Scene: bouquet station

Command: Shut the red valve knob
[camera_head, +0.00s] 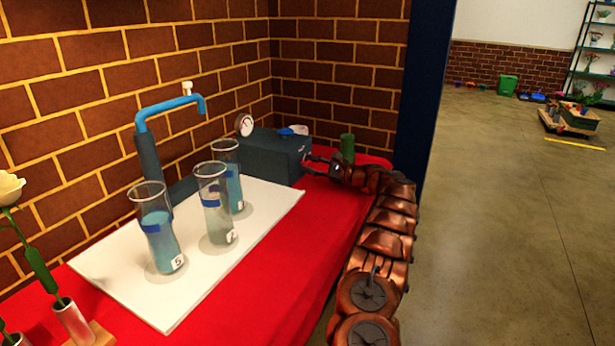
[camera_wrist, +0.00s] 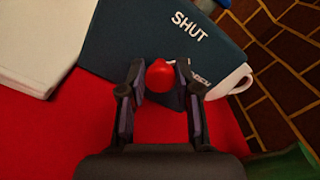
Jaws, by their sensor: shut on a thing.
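The red valve knob (camera_wrist: 160,75) is a round red knob on the face of a dark grey-blue box (camera_wrist: 128,32). The box reads SHUT near the top, and a second, partly hidden word sits lower, beside my right finger. My gripper (camera_wrist: 160,84) has one finger on each side of the knob and is shut on it. In the head view the box (camera_head: 262,152) stands at the back of the red table, and my gripper (camera_head: 322,165) reaches its right face. The knob is hard to make out there.
Three glass vases, one of them this one (camera_head: 160,235), stand on a white board (camera_head: 125,275) left of my arm. A blue tap (camera_head: 165,108) and a gauge (camera_head: 244,125) are behind. A green cylinder (camera_head: 347,147) stands close beyond my gripper. Brick walls close off the back.

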